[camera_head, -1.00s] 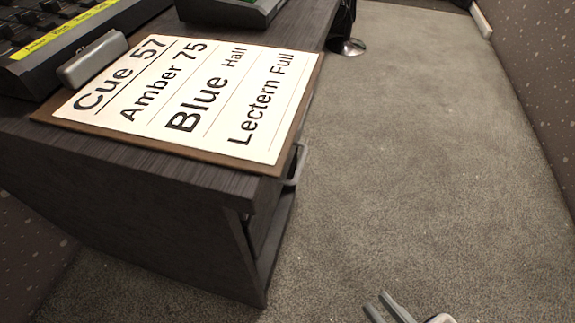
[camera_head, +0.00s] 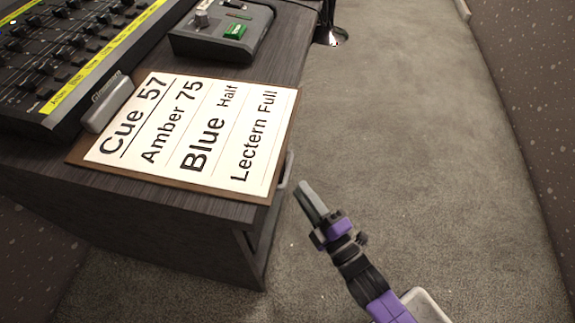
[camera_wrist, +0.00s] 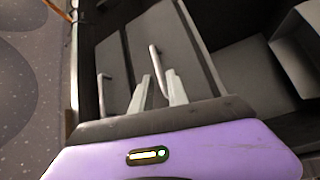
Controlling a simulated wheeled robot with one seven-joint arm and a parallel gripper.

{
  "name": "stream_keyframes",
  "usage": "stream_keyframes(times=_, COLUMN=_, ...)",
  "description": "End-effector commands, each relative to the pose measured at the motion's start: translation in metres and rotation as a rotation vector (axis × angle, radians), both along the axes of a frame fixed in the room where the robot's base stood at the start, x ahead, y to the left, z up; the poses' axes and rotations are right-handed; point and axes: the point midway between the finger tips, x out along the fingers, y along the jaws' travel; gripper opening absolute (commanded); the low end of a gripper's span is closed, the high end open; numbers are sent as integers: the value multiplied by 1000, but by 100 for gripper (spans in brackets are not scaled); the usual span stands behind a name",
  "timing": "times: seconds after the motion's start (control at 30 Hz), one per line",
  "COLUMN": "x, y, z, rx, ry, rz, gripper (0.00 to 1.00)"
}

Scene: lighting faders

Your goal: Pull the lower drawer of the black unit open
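The black unit (camera_head: 190,235) is a dark wood-grain desk on the left in the head view. A grey handle (camera_head: 287,172) shows at its right side. In the wrist view two drawer fronts appear side by side, one with a handle (camera_wrist: 103,95) on the left, the other with a handle (camera_wrist: 155,62) near my fingers. The wrist picture is turned, so I cannot surely tell which is the lower drawer. My gripper (camera_head: 311,200) is just right of the unit. Its fingers (camera_wrist: 160,88) are apart, with the nearer handle's end between them in the picture; contact is unclear.
A clipboard (camera_head: 108,169) with a cue sheet, a fader console (camera_head: 75,85) and a small grey box (camera_head: 205,42) lie on the desktop. Clear carpet (camera_head: 420,150) stretches to the right, up to a speckled partition (camera_head: 535,130).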

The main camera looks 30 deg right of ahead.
Motion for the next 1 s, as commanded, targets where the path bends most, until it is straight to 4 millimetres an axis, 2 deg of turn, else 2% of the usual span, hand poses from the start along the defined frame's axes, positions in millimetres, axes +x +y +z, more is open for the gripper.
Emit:
stream_keyframes(times=0.1, x=-1, y=1, z=1, rx=-95, ry=-9, rz=-7, gripper=20)
stream_keyframes(times=0.23, x=4, y=2, z=2, rx=-128, ry=-13, rz=-10, gripper=20)
stream_keyframes(times=0.7, x=67, y=1, z=10, rx=-125, ry=-12, rz=-9, gripper=20)
stream_keyframes(times=1.0, x=76, y=1, z=12, rx=-124, ry=-10, rz=-10, gripper=20)
